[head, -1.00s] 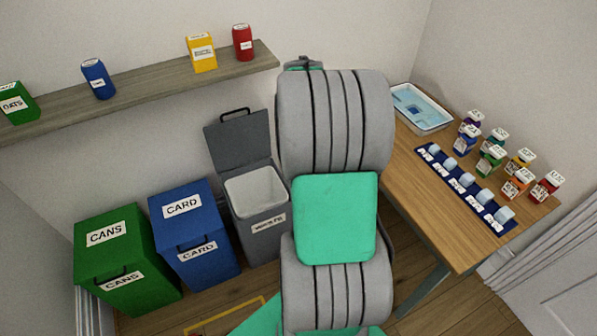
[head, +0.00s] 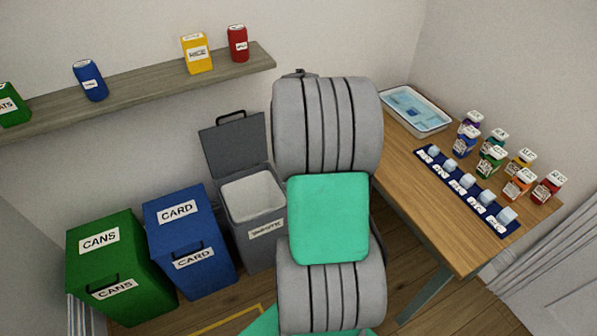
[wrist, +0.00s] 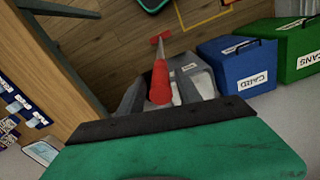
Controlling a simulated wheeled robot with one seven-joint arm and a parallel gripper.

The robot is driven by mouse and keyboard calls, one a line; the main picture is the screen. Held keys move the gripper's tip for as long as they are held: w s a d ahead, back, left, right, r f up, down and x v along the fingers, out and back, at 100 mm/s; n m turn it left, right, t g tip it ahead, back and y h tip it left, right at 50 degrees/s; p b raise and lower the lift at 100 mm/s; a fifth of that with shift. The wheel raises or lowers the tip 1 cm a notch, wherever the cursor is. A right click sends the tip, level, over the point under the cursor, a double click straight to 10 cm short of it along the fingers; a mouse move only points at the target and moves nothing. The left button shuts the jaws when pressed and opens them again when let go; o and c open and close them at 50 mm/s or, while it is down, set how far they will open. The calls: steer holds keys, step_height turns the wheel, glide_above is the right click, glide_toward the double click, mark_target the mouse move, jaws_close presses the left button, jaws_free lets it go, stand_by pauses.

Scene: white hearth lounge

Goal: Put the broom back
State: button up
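The broom (wrist: 161,82) shows only in the wrist view, with a red grip, a grey shaft and a small red crosspiece at the far end. It runs away from my gripper toward the wooden floor. My gripper (wrist: 163,77) has its two dark grey fingers on either side of the red grip. Whether the fingers press on the grip or stand a little apart from it, I cannot tell. In the head view my arm covers the middle and hides both gripper and broom.
A green cans bin (head: 119,262), a blue card bin (head: 188,240) and an open grey waste bin (head: 255,225) stand along the wall. A wooden table (head: 415,195) with a tray (head: 416,109) and several small bottles is at right. A shelf (head: 150,95) hangs above the bins.

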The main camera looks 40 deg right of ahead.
steer(key=shift+o, duration=0.7)
steer(key=shift+r, duration=0.1)
step_height(320, 180, up, 12)
steer(key=shift+b, duration=1.1)
steer(key=shift+a+r, duration=0.1)
steer(key=shift+a, duration=0.05)
steer(key=s+a+f+n+t, duration=0.2)
steer(key=a+n, duration=0.1)
steer(key=a, duration=1)
steer(key=s+a+f+n+t, duration=0.1)
steer(key=s+a+n+t, duration=0.1)
steer(key=a, duration=1.2)
steer(key=shift+s+f+n, duration=0.25)
steer(key=shift+f+n, duration=0.15)
